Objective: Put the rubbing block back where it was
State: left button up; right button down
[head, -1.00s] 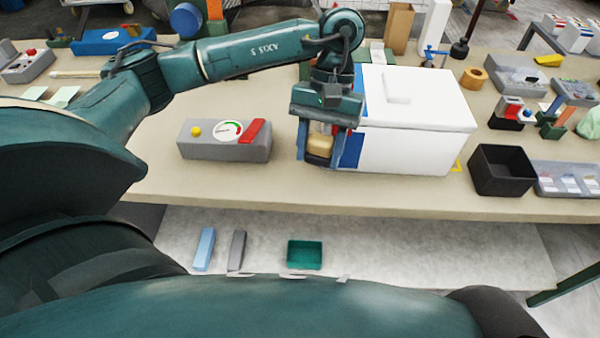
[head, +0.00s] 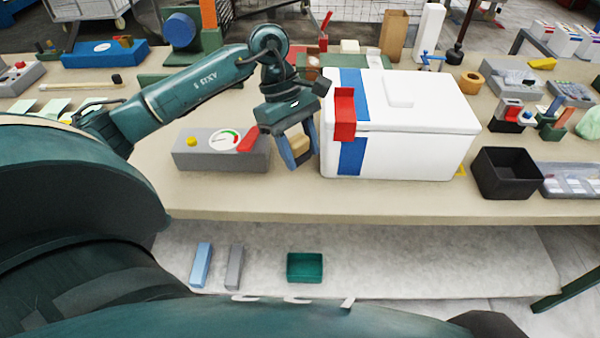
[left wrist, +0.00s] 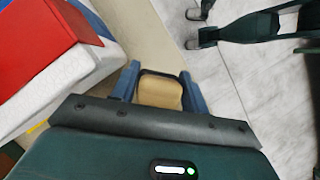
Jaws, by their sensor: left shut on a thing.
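My left gripper (head: 300,162) is shut on the rubbing block, a tan block with a dark edge. It holds the block just left of the white box (head: 420,145) and by the right end of the grey gauge box (head: 190,158). In the left wrist view the rubbing block (left wrist: 160,93) sits between the two blue fingers (left wrist: 160,88). My right gripper is not in view.
The white box has a blue band (head: 352,160) and a red piece (head: 344,115) on its front corner. A black bin (head: 503,190) stands to its right. Below the table are a green tray (head: 305,281), a blue bar (head: 201,266) and a grey bar (head: 234,267). The front strip of the table is clear.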

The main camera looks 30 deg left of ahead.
aim_at(300, 162)
pick_arm(q)
notch_tip(300, 162, down, 4)
jog(key=shift+r, duration=0.1)
notch_tip(300, 162, down, 4)
jog(key=shift+f+p, duration=0.15)
jog(key=shift+p, duration=0.35)
jog(key=o, duration=0.4)
jog(key=shift+f+b, duration=0.2)
jog(key=shift+b, duration=0.1)
jog(key=shift+o, duration=0.9)
jog(key=shift+r, duration=0.1)
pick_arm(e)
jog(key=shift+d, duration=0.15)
